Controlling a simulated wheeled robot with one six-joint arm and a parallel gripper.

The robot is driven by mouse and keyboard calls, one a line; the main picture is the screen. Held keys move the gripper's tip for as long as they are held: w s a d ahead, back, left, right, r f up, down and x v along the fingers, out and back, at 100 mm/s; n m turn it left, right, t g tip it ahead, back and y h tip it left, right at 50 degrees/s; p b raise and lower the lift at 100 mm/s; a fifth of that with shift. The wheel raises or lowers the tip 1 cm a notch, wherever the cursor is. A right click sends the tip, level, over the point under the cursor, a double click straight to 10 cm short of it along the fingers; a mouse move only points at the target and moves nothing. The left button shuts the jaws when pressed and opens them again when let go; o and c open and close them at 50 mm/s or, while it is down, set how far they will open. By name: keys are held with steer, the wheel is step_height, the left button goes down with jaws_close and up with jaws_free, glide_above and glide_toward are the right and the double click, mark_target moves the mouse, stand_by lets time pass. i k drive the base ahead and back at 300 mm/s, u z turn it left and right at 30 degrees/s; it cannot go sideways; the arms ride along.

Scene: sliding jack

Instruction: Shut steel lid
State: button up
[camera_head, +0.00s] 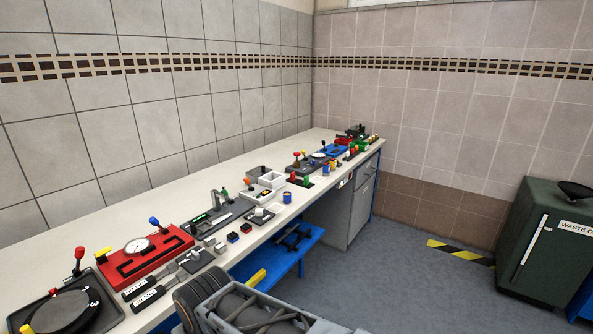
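No part is clearly recognisable as the steel lid at this size. A small grey metal fixture (195,261) on a dark base stands near the front edge of the workbench (75,258), right of two dark-handled bars. It may be the lidded piece, but I cannot tell whether it is open or shut. My gripper is not in view, so its distance from the fixture and its state do not show.
A red plate with a dial (137,245) and a black disc fixture (62,312) stand on the near bench. Several fixtures line the bench toward the corner. A dark green waste cabinet (545,245) stands at right.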

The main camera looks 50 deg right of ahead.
mark_target(259, 170)
steer(key=z, duration=2.2)
steer(key=i, duration=3.4)
steer(key=u, duration=3.85)
